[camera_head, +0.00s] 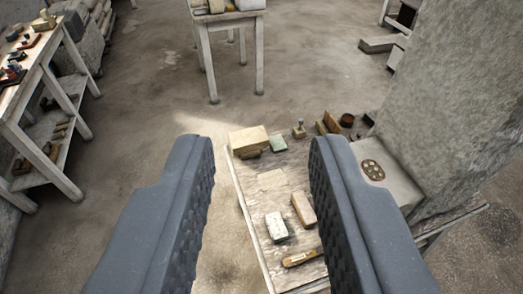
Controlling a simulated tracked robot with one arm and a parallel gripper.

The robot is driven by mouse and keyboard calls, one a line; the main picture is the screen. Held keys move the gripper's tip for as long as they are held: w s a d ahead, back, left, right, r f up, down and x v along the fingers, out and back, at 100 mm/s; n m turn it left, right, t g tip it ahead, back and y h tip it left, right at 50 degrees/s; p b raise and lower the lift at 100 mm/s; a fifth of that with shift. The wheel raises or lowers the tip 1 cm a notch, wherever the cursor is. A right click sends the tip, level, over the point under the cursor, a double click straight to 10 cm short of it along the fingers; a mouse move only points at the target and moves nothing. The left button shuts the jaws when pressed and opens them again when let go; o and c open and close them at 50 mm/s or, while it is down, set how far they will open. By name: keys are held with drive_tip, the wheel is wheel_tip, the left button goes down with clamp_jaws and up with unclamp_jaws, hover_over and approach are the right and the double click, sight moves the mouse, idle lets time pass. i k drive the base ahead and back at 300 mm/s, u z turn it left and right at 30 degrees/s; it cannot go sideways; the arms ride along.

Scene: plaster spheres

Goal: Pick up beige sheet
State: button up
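My gripper (262,143) is open and empty, with its two dark grey, ridged fingers wide apart in the head camera view. Below and beyond it stands a low wooden bench (243,200). A flat, pale beige piece, which looks like the beige sheet (271,180), lies on the bench top, seen in the gap between the fingers. It blends with the worn wood, so its edges are hard to make out. The gripper is above the bench and does not touch the sheet. The right finger hides part of the bench's right side.
A rough grey slab (460,110) rises at right. Open floor (150,110) lies left.

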sight(243, 142)
drive_tip(key=u, duration=0.2)
drive_tip(key=i, duration=0.8)
drive_tip(key=z, duration=0.05)
drive_tip(key=k, duration=0.5)
drive_tip(key=u, duration=1.65)
drive_tip(key=i, duration=0.95)
drive_tip(key=u, duration=0.05)
